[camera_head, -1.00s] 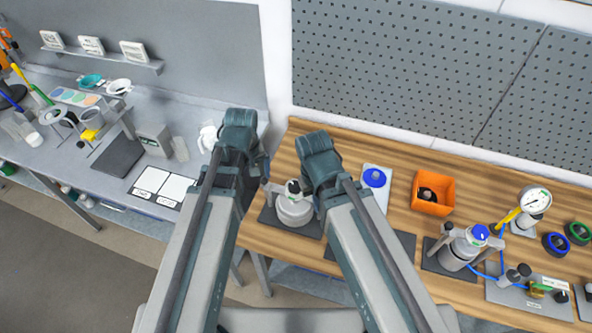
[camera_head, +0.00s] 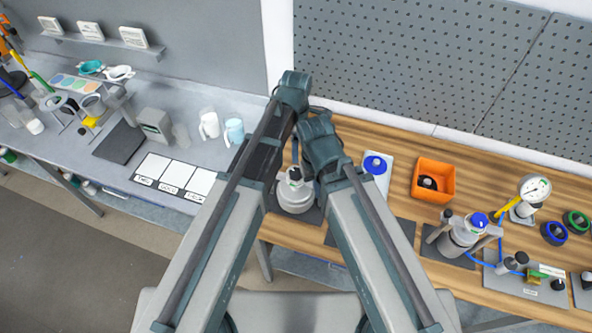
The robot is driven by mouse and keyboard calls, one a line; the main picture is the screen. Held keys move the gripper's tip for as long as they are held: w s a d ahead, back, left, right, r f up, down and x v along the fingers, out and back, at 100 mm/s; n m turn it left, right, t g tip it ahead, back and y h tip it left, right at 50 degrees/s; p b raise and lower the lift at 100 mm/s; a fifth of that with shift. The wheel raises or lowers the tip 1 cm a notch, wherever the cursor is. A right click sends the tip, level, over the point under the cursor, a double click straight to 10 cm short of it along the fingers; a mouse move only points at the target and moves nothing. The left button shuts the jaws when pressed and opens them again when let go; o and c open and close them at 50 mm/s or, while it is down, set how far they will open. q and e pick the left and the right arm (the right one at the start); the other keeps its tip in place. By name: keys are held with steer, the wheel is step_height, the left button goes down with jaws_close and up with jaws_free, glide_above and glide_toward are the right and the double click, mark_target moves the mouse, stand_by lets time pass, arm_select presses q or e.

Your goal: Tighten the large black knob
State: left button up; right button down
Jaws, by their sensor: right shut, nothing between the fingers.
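A grey-white drum agitator (camera_head: 296,198) stands on a dark mat on the wooden bench, between my two arms. A black knob (camera_head: 295,174) shows at its top, partly crowded by my arms. My right gripper (camera_head: 307,181) is shut and empty close beside the agitator top; most of it is hidden behind my right arm, and I cannot tell whether it touches the knob. My left gripper is hidden behind my left arm.
An orange bin (camera_head: 434,165) holding a black part, a white board with a blue disc (camera_head: 375,164), a second agitator (camera_head: 460,238) and a pressure gauge (camera_head: 535,188) stand to the right. A grey bench (camera_head: 185,110) with cups is at the left. Pegboard (camera_head: 420,60) rises behind.

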mark_target(296, 173)
arm_select(q)
step_height(296, 173, down, 14)
steer(key=b, duration=1.3)
steer(key=shift+r, duration=0.1)
steer(key=c, duration=1.4)
